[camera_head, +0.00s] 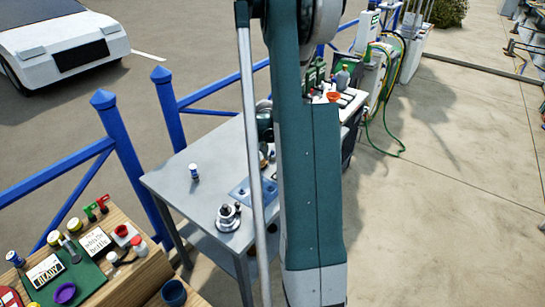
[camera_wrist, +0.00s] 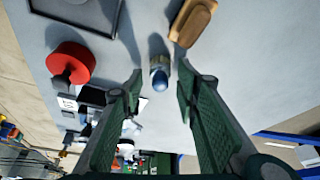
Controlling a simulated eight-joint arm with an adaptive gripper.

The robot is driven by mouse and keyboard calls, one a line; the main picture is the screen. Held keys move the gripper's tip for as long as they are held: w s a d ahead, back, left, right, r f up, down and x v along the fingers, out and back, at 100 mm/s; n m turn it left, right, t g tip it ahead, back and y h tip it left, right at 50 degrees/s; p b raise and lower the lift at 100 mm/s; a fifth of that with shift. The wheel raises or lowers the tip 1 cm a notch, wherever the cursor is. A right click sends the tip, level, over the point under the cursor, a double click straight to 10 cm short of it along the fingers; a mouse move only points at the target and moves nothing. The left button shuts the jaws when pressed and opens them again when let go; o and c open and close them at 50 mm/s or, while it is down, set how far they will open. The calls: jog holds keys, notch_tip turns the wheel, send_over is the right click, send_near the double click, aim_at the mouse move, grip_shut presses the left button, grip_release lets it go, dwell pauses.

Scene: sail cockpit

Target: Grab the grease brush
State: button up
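My gripper (camera_wrist: 160,70) is open in the wrist view, with its two green fingers spread wide. A small upright cylindrical object with a rounded blue end (camera_wrist: 160,76) shows in the gap between the fingertips, and I see no finger touching it. A tan wooden block-shaped object (camera_wrist: 192,21) lies just beyond the right fingertip. I cannot tell for sure which of these is the grease brush; no bristles are clear. In the head view my arm hides the fingertips and part of the grey table (camera_head: 178,187).
A red round object (camera_wrist: 72,60) and a dark-framed tray (camera_wrist: 118,20) are on the left in the wrist view. In the head view, a small blue-and-white can (camera_head: 194,172) and a metal fitting (camera_head: 228,216) stand on the table. Blue railing (camera_head: 124,150) runs behind it.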

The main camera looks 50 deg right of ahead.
jog(key=shift+c, duration=0.2)
jog(key=c, duration=0.7)
jog(key=shift+r, duration=0.15)
jog(key=shift+r+p, duration=0.55)
jog(key=shift+r, duration=4.3)
